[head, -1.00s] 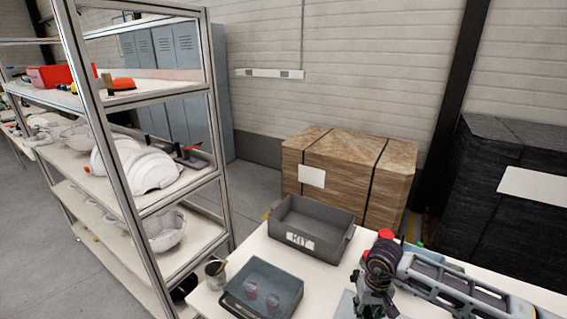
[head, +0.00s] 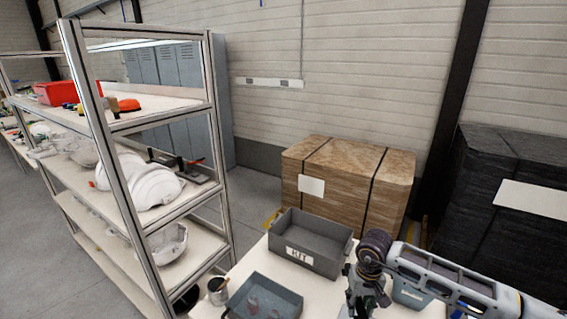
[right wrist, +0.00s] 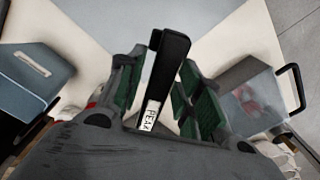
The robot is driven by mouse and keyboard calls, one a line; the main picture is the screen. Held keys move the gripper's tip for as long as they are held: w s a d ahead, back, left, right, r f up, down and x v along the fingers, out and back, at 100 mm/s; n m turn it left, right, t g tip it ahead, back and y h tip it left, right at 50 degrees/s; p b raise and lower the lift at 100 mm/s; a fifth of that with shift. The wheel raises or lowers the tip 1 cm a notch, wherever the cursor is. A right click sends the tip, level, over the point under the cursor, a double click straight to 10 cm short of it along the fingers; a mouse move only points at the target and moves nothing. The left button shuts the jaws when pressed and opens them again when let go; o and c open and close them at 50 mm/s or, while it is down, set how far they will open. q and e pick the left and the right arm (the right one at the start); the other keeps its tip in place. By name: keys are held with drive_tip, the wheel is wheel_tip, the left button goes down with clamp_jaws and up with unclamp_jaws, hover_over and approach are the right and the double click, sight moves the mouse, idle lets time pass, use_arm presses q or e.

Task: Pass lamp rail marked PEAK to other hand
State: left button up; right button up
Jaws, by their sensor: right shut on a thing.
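The lamp rail (right wrist: 168,68) is a dark bar with a white label reading PEAK, seen in the right wrist view. My right gripper (right wrist: 158,95) is shut on it, with green-lined fingers on both sides of the rail. In the head view my right gripper (head: 362,303) hangs over the table at the lower right, cut by the frame's bottom edge. The rail cannot be made out in the head view. My left gripper is in neither view.
A grey KIT bin (head: 318,262) and a smaller blue-grey tray (head: 285,284) with clear reddish items stand on the white table (head: 246,262). A cup (head: 218,290) stands at its left edge. A shelf rack (head: 150,122) with white helmet shells (head: 155,188) is at left.

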drive_tip(key=shift+r, duration=0.1)
idle(0.6)
drive_tip(key=a+r+n, duration=0.4)
drive_tip(key=a+r, duration=0.3)
drive_tip(key=r, duration=0.3)
drive_tip(key=s+a+r+n, duration=0.1)
drive_tip(key=a+r+n, duration=0.3)
drive_tip(key=a+r, duration=0.4)
wheel_tip(320, 180, up, 3)
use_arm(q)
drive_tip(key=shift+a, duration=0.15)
